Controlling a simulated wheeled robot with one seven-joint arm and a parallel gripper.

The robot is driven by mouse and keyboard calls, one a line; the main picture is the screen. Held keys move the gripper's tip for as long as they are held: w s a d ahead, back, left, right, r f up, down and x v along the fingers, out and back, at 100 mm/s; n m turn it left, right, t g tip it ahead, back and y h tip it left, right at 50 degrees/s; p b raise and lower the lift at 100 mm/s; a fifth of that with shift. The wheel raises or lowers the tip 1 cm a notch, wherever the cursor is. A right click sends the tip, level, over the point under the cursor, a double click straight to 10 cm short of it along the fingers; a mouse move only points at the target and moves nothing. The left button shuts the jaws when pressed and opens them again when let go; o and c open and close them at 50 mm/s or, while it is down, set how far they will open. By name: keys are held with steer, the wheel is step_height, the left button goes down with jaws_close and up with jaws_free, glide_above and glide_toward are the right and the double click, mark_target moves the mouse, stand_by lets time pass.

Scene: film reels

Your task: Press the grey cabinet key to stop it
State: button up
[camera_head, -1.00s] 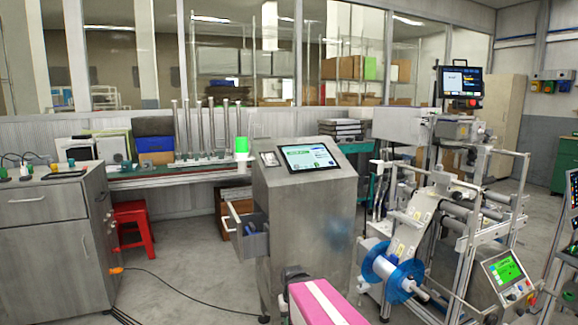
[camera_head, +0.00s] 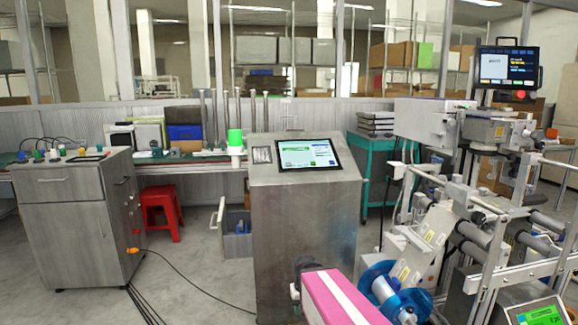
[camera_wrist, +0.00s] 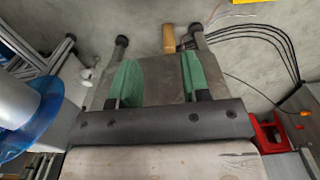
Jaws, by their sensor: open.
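The grey metal cabinet (camera_head: 70,225) stands at the left in the head view. Several small coloured knobs or buttons sit along its top (camera_head: 40,155), and more small fittings show on its right side. I cannot tell which of these is the key. A second grey cabinet (camera_head: 305,235) stands in the middle, with a tilted screen (camera_head: 308,153) on top and a small panel (camera_head: 262,155) beside the screen. My gripper (camera_wrist: 157,70) shows in the wrist view with its two green-padded fingers apart and nothing between them. It touches neither cabinet, as far as I can see.
A blue reel (camera_head: 395,293) and its roller machine stand close on the right. An open drawer (camera_head: 236,240) juts from the middle cabinet's left side. A red stool (camera_head: 161,212) and floor cables (camera_head: 190,280) lie between the cabinets. Open floor shows at the lower left.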

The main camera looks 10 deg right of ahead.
jaws_close()
stand_by(1.7)
